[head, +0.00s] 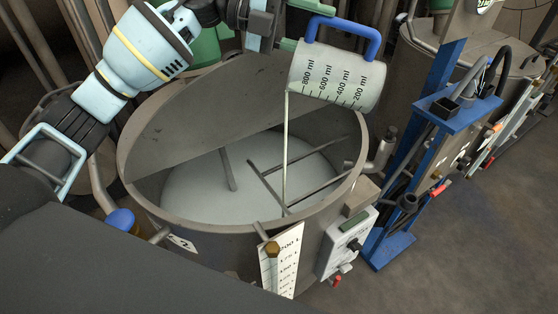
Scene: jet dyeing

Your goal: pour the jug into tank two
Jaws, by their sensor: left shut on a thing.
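The jug (338,78) is a pale, translucent vessel with a ml scale and a blue handle (345,34). It is tilted far over above tank two (128,165), and a thin pale stream (286,150) runs from its lip into the tank. The tank is a round steel vessel with a "2" tag (183,243) on its front. Pale liquid (205,190) and dark stirrer bars show inside it. My left gripper (304,27) is shut on the jug at its handle side; the exact grip is partly hidden. My right gripper is not in view.
A half lid (215,105) covers the tank's back left. A level scale (280,268) and a control box (346,243) are on its front. A blue stand (440,120) with hoses is at the right, before another vessel (470,68). Bare floor lies at lower right.

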